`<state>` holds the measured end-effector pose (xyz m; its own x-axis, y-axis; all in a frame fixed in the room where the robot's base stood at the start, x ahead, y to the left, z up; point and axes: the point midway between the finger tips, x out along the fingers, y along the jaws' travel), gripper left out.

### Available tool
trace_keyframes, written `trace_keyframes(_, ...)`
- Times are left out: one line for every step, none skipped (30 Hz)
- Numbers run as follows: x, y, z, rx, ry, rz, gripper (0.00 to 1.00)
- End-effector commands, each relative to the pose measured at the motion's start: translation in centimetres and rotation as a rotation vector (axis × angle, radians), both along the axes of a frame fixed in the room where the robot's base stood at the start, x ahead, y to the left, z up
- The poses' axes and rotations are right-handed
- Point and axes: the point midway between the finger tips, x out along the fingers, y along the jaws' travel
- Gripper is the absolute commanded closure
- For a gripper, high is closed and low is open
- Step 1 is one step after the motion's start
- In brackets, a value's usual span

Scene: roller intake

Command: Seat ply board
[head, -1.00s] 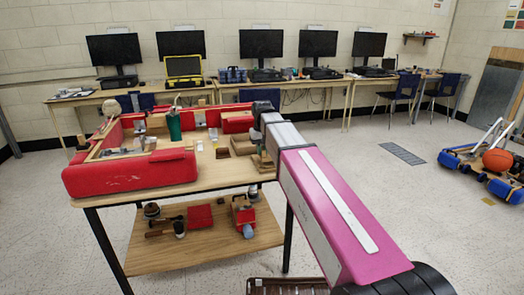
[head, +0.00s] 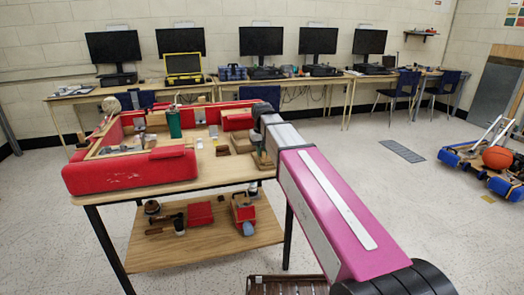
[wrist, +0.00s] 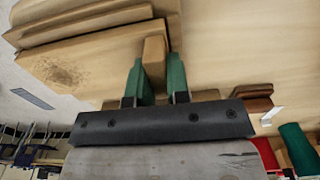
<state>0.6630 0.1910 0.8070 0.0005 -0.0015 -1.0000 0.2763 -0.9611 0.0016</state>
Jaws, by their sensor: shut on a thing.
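In the wrist view, my gripper (wrist: 157,82) has two green fingers closed on a narrow light-wood piece (wrist: 154,60), seen nearly end-on. It appears to be part of the ply board. A wider pale wooden board (wrist: 95,58) with a dark speckled patch lies just left of the fingers; I cannot tell whether it is joined to the held piece. In the head view, my gripper (head: 262,160) is at the right end of the worktable (head: 215,178), largely hidden by my arm. The board's contact with the tabletop is not clear.
Red padded blocks (head: 130,174) frame the table's left and back. A green cylinder (head: 174,123) stands among small parts. A brown block (head: 222,151) lies left of my gripper. The lower shelf (head: 190,243) holds tools.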

Motion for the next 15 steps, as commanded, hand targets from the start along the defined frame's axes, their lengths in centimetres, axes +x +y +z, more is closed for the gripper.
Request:
trace_keyframes(0.0, -0.01, -0.11, 0.0, 0.0, 0.0, 1.0)
trace_keyframes(-0.01, -0.01, -0.18, 0.0, 0.0, 0.0, 1.0)
trace_keyframes(-0.01, -0.01, -0.26, 0.0, 0.0, 0.0, 1.0)
trace_keyframes(-0.01, -0.01, -0.32, 0.0, 0.0, 0.0, 1.0)
trace_keyframes(-0.01, -0.01, -0.38, 0.0, 0.0, 0.0, 1.0)
trace_keyframes(-0.02, -0.02, -0.46, 0.0, 0.0, 0.0, 1.0)
trace_keyframes(-0.01, 0.0, -0.43, 0.0, 0.0, 0.0, 0.75)
trace_keyframes(-0.01, 0.0, -0.42, 0.0, 0.0, 0.0, 0.75)
trace_keyframes(0.0, 0.0, -0.41, 0.0, 0.0, 0.0, 0.75)
trace_keyframes(0.0, 0.0, -0.41, 0.0, 0.0, 0.0, 0.75)
trace_keyframes(0.0, 0.0, -0.41, 0.0, 0.0, 0.0, 0.75)
trace_keyframes(0.0, 0.0, -0.41, 0.0, 0.0, 0.0, 0.75)
trace_keyframes(0.0, 0.0, -0.41, 0.0, 0.0, 0.0, 0.75)
trace_keyframes(0.0, 0.0, -0.41, 0.0, 0.0, 0.0, 0.75)
trace_keyframes(0.0, 0.0, -0.4, 0.0, 0.0, 0.0, 0.75)
